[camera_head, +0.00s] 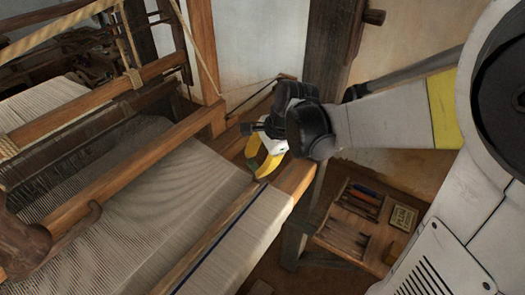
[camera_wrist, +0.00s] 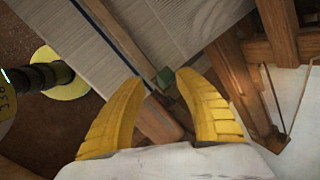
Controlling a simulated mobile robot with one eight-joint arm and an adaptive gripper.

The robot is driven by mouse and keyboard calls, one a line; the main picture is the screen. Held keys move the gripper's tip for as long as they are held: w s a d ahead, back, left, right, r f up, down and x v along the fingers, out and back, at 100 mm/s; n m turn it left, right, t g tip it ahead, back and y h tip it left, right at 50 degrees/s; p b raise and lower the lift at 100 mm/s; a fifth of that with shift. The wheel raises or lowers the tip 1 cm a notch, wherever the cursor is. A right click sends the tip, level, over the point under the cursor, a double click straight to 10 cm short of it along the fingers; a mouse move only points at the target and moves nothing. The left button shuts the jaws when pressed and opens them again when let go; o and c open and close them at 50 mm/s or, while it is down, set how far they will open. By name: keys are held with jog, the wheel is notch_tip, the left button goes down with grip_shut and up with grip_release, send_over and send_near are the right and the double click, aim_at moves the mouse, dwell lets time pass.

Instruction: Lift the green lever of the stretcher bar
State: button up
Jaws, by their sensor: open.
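In the wrist view a small green block, which looks like the green lever (camera_wrist: 165,77), shows between and beyond my fingertips. It is small, and I cannot tell whether it is raised or flat. In the head view it is not distinguishable, likely hidden by my gripper. My gripper (camera_head: 259,171) has yellow fingers and hangs at the bar's far end, near the cloth's right edge. In the wrist view my gripper (camera_wrist: 160,78) is open and empty, with no visible contact.
Pale woven cloth (camera_head: 160,185) spreads over the loom, with a wooden beam (camera_head: 150,165) crossing above it. A loom post (camera_head: 330,50) stands behind my gripper. A wooden tray (camera_head: 345,240) with small tools stands lower right. Ropes (camera_head: 190,40) slant at upper left.

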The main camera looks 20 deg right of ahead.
jog(key=v, duration=0.7)
jog(key=shift+s+r, duration=0.1)
